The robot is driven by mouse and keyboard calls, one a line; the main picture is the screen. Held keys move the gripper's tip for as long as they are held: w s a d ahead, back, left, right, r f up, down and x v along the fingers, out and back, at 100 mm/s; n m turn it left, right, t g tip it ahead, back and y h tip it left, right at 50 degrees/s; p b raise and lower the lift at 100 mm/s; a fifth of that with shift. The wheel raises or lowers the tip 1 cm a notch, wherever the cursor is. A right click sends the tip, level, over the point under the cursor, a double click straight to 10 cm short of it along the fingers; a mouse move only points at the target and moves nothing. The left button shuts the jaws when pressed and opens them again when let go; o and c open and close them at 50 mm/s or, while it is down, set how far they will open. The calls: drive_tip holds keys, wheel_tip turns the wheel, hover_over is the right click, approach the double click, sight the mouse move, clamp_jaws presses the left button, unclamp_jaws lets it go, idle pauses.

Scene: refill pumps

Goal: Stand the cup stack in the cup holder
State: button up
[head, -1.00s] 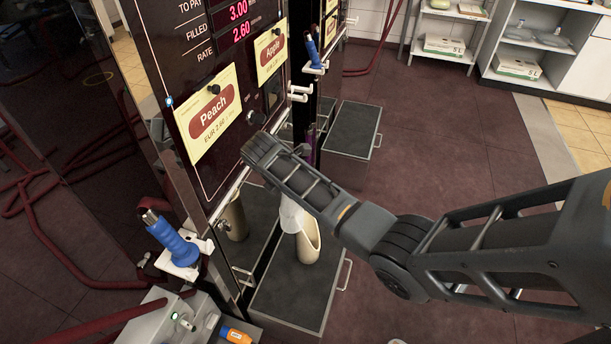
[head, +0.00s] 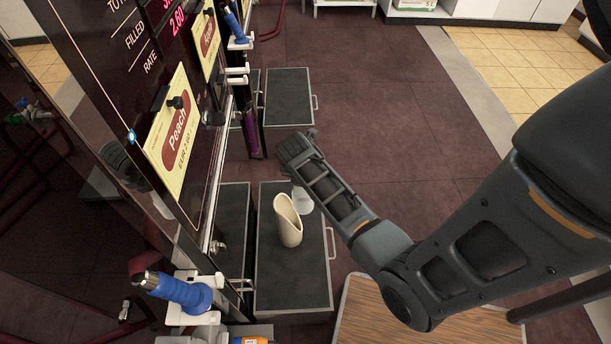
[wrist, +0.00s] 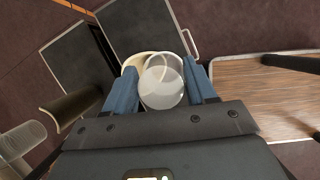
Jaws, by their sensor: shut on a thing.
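The cup stack (head: 302,200) is translucent and whitish. My gripper (wrist: 161,88) is shut on it, with a blue finger on each side in the wrist view, where the stack (wrist: 163,86) shows end-on as a round shape. The cup holder (head: 289,222) is a cream tube with a slanted open top, upright on a dark-topped box. In the head view the stack hangs just right of and behind its rim. In the wrist view the stack covers part of the holder's rim (wrist: 129,66); I cannot tell the height gap. My wrist hides the fingers in the head view.
The dark pump front with the Peach label (head: 176,135) rises left of the holder and mirrors it. A blue nozzle (head: 178,291) juts out at the lower left. A wooden surface (head: 375,315) lies at the lower right. Another dark-topped box (head: 288,97) stands farther back.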

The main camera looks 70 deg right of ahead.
drive_tip(key=w+a+f+b, duration=0.1)
drive_tip(key=w+f+b, duration=0.4)
drive_tip(key=f+b, duration=0.4)
drive_tip(key=shift+a+f, duration=0.35)
drive_tip(key=shift+f, duration=0.8)
idle(0.4)
drive_tip(key=o, duration=1.5)
drive_tip(key=shift+p+v, duration=0.75)
drive_tip(key=shift+v, duration=3.1)
